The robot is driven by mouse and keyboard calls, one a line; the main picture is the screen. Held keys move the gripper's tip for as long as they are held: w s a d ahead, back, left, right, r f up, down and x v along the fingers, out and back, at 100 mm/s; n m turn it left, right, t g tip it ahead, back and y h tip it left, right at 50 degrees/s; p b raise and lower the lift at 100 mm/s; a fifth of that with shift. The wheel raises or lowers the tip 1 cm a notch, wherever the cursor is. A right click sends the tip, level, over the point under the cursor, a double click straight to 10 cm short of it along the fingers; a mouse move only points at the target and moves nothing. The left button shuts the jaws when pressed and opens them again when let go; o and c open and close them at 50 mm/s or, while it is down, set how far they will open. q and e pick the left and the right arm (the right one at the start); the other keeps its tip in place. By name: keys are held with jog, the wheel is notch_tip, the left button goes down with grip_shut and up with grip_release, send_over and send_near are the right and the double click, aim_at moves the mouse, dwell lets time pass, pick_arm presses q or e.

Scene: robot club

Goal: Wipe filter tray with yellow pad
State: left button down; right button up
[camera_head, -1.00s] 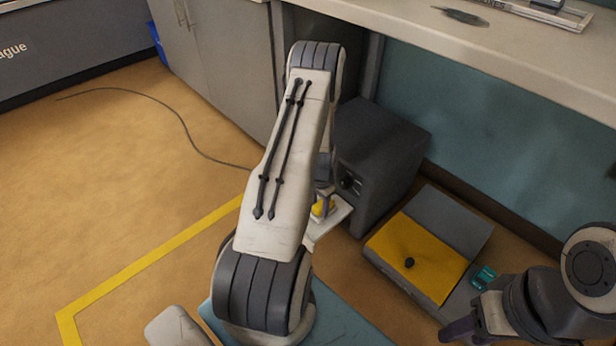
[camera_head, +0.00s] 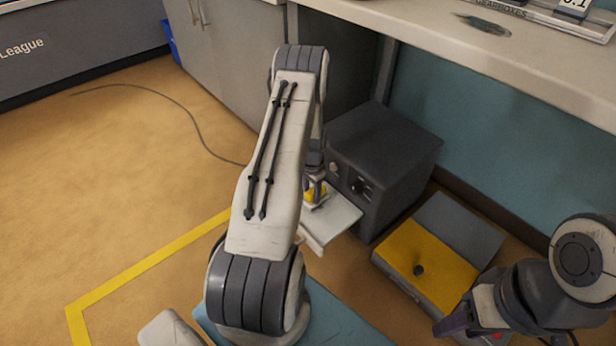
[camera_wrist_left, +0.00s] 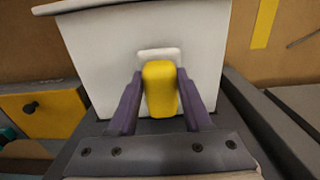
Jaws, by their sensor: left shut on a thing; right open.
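The filter tray (camera_head: 338,216) is a flat white panel sticking out at the front of the dark grey box. It fills the upper middle of the left wrist view (camera_wrist_left: 95,55). My left gripper (camera_head: 314,184) is shut on the yellow pad (camera_wrist_left: 160,92), its purple fingers on either side. The pad (camera_head: 313,195) is over the inner part of the tray near the box; I cannot tell whether it touches. My left arm hides part of this area. My right gripper (camera_head: 453,322) is open at the lower right, away from the tray.
The dark grey box (camera_head: 385,150) with a knob stands beneath the white counter (camera_head: 450,55). A grey case with a yellow panel (camera_head: 425,255) and black knob lies right of it. A cable (camera_head: 180,108) lies on open floor at left.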

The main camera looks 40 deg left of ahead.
pick_arm(q)
jog(key=shift+w+r+p, duration=0.1)
jog(key=shift+r+p, duration=2.4)
jog(key=shift+r, duration=0.75)
